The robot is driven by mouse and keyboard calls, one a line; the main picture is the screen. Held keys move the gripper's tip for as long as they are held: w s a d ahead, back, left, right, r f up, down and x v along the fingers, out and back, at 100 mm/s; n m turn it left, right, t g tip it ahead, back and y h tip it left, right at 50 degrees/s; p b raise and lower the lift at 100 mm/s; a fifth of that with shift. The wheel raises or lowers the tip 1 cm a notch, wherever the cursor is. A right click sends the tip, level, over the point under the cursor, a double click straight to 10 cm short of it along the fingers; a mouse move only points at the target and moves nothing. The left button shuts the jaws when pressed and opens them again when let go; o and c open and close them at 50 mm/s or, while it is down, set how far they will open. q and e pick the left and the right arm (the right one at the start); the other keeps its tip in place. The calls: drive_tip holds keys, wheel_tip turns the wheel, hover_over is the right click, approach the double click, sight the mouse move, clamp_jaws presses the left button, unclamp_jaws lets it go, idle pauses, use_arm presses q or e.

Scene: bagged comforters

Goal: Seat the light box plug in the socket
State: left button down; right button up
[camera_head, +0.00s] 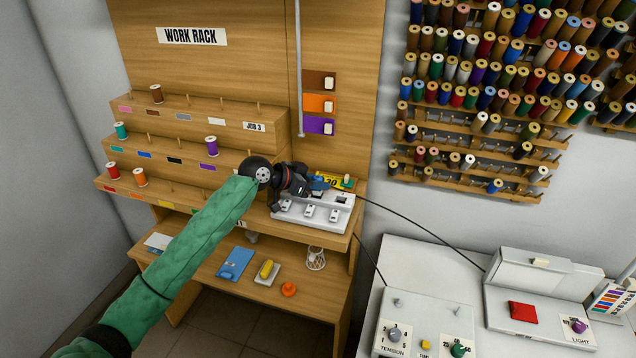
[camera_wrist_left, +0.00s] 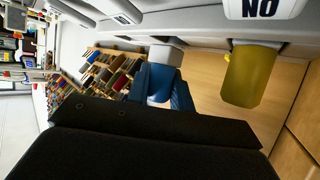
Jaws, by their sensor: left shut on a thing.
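The white power strip (camera_head: 312,212) with its row of sockets sits on the right end of the work rack's ledge; its pale underside spans the top of the left wrist view (camera_wrist_left: 205,28). My left gripper (camera_head: 318,186) is over the back of the strip, shut on a small plug, taken to be the light box plug. In the left wrist view a grey-white piece (camera_wrist_left: 165,54) meets blue parts (camera_wrist_left: 160,84) close to the strip. I cannot tell whether the plug is inside a socket. The white light box (camera_head: 540,285) stands at the right. My right gripper is not in view.
A yellow tag (camera_head: 332,180) is beside the gripper, with a green-topped piece (camera_head: 347,182) to its right. A dark cable (camera_head: 420,226) runs from the strip area to the light box. Spools (camera_head: 157,94) stand on the rack's steps. Small items lie on the lower shelf (camera_head: 212,262).

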use_arm(q)
drive_tip(key=shift+f+b, duration=0.35)
drive_tip(key=shift+f, duration=0.1)
idle(0.8)
drive_tip(key=c, duration=1.6)
unclamp_jaws()
drive_tip(key=shift+o, duration=0.2)
drive_tip(key=o, duration=1.2)
drive_tip(key=shift+f, duration=0.1)
drive_tip(key=shift+a, duration=0.15)
drive_tip(key=shift+s+a+r+p, duration=0.35)
drive_tip(key=shift+a+r, duration=0.25)
drive_tip(key=shift+r, duration=0.15)
drive_tip(key=shift+s+a+r+p, duration=0.3)
drive_tip(key=shift+a+r, duration=0.35)
drive_tip(key=shift+r, duration=0.05)
drive_tip(key=shift+s+a+r+p, duration=0.35)
drive_tip(key=shift+a+r, duration=0.25)
drive_tip(key=shift+r, duration=0.15)
